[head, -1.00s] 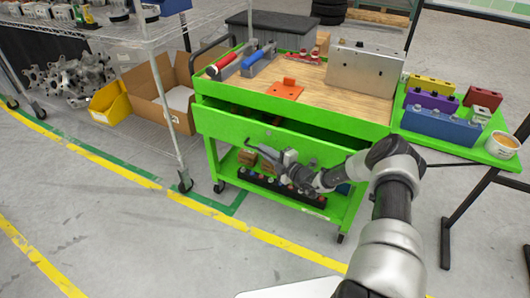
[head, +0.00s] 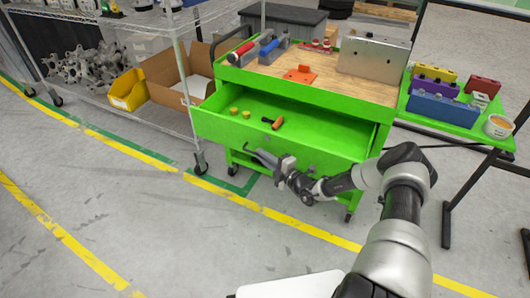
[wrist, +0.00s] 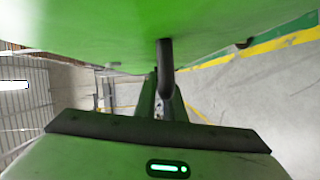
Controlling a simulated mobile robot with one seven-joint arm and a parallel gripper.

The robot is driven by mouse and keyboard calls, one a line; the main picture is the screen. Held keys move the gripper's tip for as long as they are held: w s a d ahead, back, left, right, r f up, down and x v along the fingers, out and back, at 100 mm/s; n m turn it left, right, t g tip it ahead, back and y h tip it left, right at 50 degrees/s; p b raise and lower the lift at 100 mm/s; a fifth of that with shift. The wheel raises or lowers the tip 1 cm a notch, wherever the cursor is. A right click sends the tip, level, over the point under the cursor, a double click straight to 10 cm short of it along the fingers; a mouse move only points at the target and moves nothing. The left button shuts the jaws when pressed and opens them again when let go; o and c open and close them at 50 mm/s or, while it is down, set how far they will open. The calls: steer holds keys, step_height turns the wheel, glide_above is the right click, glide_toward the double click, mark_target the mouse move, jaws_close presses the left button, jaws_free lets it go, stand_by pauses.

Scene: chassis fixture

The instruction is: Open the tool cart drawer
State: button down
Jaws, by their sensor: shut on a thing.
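The green tool cart (head: 300,82) stands in the middle of the head view with a wooden top. Its drawer (head: 285,120) is pulled well out toward me. Inside the drawer lie an orange-handled tool (head: 273,122) and two small yellow pieces (head: 240,111). My gripper (head: 262,157) is at the drawer's front face, shut on the dark drawer handle (wrist: 166,70). The wrist view shows the handle bar close up against the green front. The fingertips themselves are small in the head view and partly hidden in the wrist view.
A wire shelf (head: 180,60) with a cardboard box (head: 175,78) and a yellow bin (head: 128,90) stands at left. A green side table (head: 440,125) with colored blocks stands at right. The floor in front is clear, with yellow lines.

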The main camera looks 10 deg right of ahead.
steer(key=shift+s+a, duration=0.15)
steer(key=shift+s, duration=0.1)
steer(key=c, duration=1.8)
jaws_free()
steer(key=shift+c, duration=0.2)
steer(key=p+v, duration=0.3)
steer(key=v, duration=1.4)
steer(key=shift+s, duration=0.15)
